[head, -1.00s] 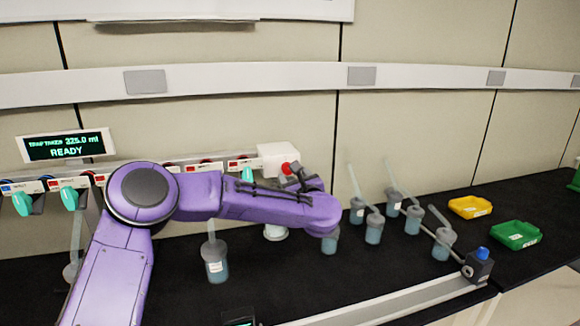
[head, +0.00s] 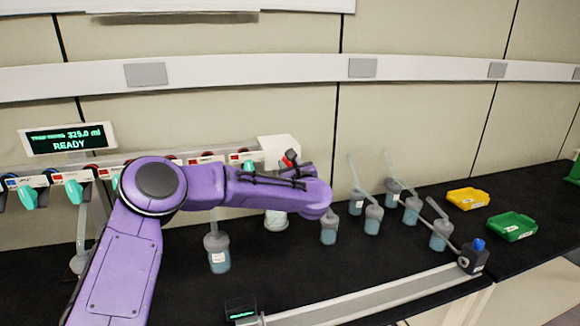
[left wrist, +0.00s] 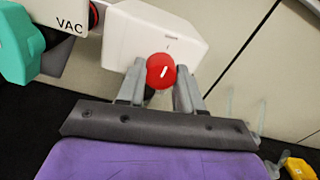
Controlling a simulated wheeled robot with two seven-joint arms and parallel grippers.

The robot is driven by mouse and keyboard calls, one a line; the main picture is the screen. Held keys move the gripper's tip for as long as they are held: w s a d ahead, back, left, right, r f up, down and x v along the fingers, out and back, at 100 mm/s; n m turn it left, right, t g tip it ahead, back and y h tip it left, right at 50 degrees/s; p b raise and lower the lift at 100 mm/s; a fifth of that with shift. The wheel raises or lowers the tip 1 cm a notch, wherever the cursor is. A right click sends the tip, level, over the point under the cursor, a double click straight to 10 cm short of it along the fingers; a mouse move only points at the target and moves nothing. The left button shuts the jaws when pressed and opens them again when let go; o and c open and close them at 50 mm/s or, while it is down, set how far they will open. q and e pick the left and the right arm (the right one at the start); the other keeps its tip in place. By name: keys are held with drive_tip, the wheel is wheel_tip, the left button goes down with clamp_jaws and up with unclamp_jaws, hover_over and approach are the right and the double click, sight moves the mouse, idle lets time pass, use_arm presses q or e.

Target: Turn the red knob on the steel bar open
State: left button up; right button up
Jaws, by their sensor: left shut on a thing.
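The red knob (left wrist: 161,71) sits on the front of a white box (left wrist: 150,35) at the right end of the steel bar, with a white mark on its face. My left gripper (left wrist: 160,85) has its two fingers on either side of the knob and is shut on it. In the head view the knob (head: 290,158) shows just past my left gripper (head: 300,168), partly hidden by it. The white box (head: 278,150) also shows there. My right gripper is not in view.
Teal valve handles (head: 74,191) line the bar to the left, below a display (head: 67,139) reading READY. Several lidded bottles (head: 373,219) stand on the black bench. A yellow tray (head: 468,199) and a green tray (head: 512,227) lie at the right. A metal rail (head: 370,296) runs along the front.

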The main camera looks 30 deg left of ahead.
use_arm(q)
drive_tip(key=m+b, duration=0.3)
drive_tip(key=shift+f, duration=0.15)
drive_tip(key=shift+m+b, duration=0.5)
drive_tip(key=shift+m, duration=0.5)
drive_tip(key=m+b, duration=0.1)
drive_tip(key=m, duration=0.1)
drive_tip(key=shift+m, duration=0.4)
drive_tip(key=m, duration=0.2)
drive_tip(key=shift+r+m, duration=0.25)
drive_tip(key=shift+m, duration=0.05)
drive_tip(key=shift+s+m, duration=0.1)
drive_tip(key=shift+m, duration=0.9)
drive_tip(key=m, duration=0.3)
drive_tip(key=shift+r+p, duration=0.1)
drive_tip(key=shift+p, duration=0.3)
drive_tip(key=shift+m+p, duration=0.3)
drive_tip(key=shift+m, duration=0.9)
